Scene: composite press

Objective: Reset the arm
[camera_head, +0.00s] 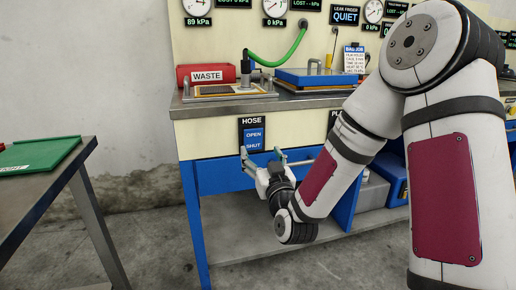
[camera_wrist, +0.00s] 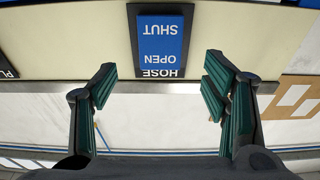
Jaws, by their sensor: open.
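My arm reaches down and forward in the head view, ending at my gripper (camera_head: 264,160) in front of the bench's front panel. The fingers are spread and nothing shows between them. In the wrist view my gripper (camera_wrist: 160,85) has its two dark green finger pads wide apart. Beyond the gap is the blue HOSE rocker (camera_wrist: 161,40), upside down, marked OPEN and SHUT. In the head view the same HOSE rocker (camera_head: 254,138) is just above the fingertips. I cannot tell whether a finger touches it.
Gauges hang behind. A side table (camera_head: 20,205) with a green board stands left, with open floor between. Blue boxes sit under the bench.

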